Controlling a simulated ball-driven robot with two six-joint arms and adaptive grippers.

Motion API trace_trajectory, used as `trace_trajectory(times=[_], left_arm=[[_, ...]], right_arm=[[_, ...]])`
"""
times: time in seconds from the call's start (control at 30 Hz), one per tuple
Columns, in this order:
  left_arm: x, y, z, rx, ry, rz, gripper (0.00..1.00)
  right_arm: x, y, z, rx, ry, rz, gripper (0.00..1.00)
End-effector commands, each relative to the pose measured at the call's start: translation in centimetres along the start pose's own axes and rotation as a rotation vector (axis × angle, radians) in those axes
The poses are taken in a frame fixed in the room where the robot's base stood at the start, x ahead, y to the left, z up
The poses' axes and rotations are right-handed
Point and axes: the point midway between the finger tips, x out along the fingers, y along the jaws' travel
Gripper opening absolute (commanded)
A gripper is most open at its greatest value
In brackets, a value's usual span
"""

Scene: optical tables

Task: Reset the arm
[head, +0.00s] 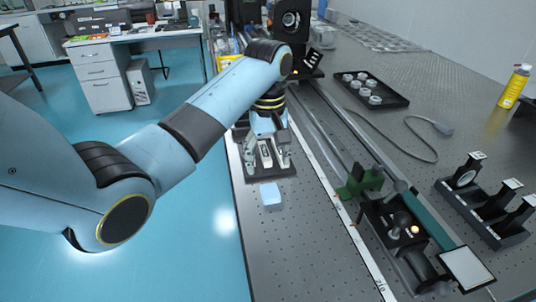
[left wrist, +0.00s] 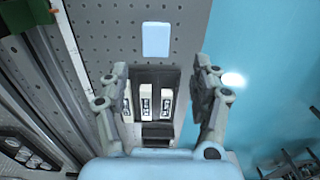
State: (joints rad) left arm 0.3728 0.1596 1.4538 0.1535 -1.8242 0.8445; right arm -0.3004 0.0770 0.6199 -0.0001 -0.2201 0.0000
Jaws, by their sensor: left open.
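My left arm reaches in from the left in the head view and bends down over the table. My left gripper (head: 267,164) points down at a black holder (head: 288,172) near the table's left edge. In the left wrist view the two fingers of the left gripper (left wrist: 161,68) are wide apart, one on each side of the black holder (left wrist: 156,76), with nothing gripped. Several white pieces with dark markings (left wrist: 146,98) stand side by side in the holder. I cannot tell whether the fingers touch the holder. My right gripper is not in view.
A light blue block (head: 270,194) lies just in front of the holder. To the right are a long rail with a green clamp (head: 361,182), a black tray of white round parts (head: 397,100), a cable, black optic mounts (head: 485,205) and a yellow bottle (head: 514,87).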

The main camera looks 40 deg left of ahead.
Motion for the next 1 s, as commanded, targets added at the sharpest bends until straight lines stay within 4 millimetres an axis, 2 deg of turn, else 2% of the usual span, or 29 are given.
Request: trace_trajectory(times=[0.57,0.67,0.77,0.87,1.0], left_arm=[[-0.3,0.0,0.0,0.001,0.001,0.001,0.64],[0.2,-0.6,0.7,0.029,0.008,0.003,0.64],[1.5,-2.4,2.7,0.128,0.039,0.012,0.64],[2.5,-5.4,6.2,0.294,0.092,0.027,0.64],[2.2,-9.1,10.4,0.505,0.168,0.045,0.64]], right_arm=[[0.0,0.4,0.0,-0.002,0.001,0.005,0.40],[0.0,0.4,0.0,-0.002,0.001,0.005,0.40],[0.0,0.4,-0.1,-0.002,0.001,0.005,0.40],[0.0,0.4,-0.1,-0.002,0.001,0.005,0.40],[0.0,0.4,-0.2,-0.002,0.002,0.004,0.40]])
